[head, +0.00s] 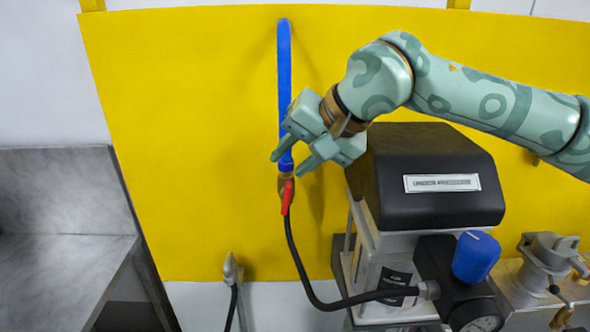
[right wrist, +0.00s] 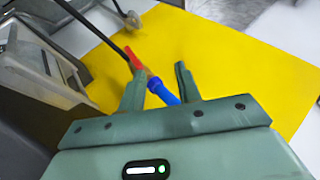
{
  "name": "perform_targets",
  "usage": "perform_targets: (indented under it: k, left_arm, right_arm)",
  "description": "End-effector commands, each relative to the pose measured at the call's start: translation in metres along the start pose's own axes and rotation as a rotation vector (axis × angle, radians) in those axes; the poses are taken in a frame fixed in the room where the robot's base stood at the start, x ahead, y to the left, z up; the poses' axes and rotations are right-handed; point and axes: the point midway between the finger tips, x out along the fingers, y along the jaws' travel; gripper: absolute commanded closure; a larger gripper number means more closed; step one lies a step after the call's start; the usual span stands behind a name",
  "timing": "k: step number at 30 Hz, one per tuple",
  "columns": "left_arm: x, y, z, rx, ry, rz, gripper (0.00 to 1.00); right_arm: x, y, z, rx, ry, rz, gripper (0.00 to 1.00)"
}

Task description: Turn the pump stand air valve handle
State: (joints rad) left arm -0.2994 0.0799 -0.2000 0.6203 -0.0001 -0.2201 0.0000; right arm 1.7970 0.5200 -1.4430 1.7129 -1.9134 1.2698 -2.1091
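The air valve's red handle (head: 287,197) hangs below a brass fitting (head: 285,182) at the lower end of a blue vertical pipe (head: 284,85), in front of a yellow panel. The handle points down along the black hose (head: 305,280). My right gripper (head: 286,166) is open and empty, just above the handle, with its fingers near the pipe's lower end. In the right wrist view, the red handle (right wrist: 133,60) lies beyond the left fingertip, and the blue pipe (right wrist: 163,92) runs between the spread fingers (right wrist: 160,71). I cannot tell whether a finger touches the pipe. My left gripper is not in view.
A pump stand with a black-topped box (head: 425,165), a blue knob (head: 476,256) and a gauge (head: 476,318) stands below my right arm. A grey marbled counter (head: 60,265) is at the left. The yellow panel (head: 180,130) left of the pipe is clear.

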Motion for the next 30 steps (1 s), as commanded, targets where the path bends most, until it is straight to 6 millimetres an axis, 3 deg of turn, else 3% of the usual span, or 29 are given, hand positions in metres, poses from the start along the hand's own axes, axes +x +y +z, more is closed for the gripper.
perform_targets:
  k: [6, 13, 25, 30]
  left_arm:
    - [0.016, 0.001, 0.003, 0.000, -0.004, 0.001, 0.66]
    - [0.021, 0.002, 0.004, 0.000, -0.005, 0.002, 0.66]
    - [0.021, 0.002, 0.004, 0.000, -0.005, 0.002, 0.66]
    - [0.022, 0.002, 0.004, 0.000, -0.004, 0.002, 0.66]
  right_arm:
    - [-0.035, -0.013, 0.043, -0.003, 0.001, -0.001, 0.66]
    - [-0.057, -0.022, 0.066, 0.000, 0.000, 0.001, 0.66]
    - [-0.060, -0.024, 0.070, 0.003, -0.002, 0.000, 0.66]
    - [-0.050, -0.028, 0.078, 0.052, -0.060, -0.046, 0.66]
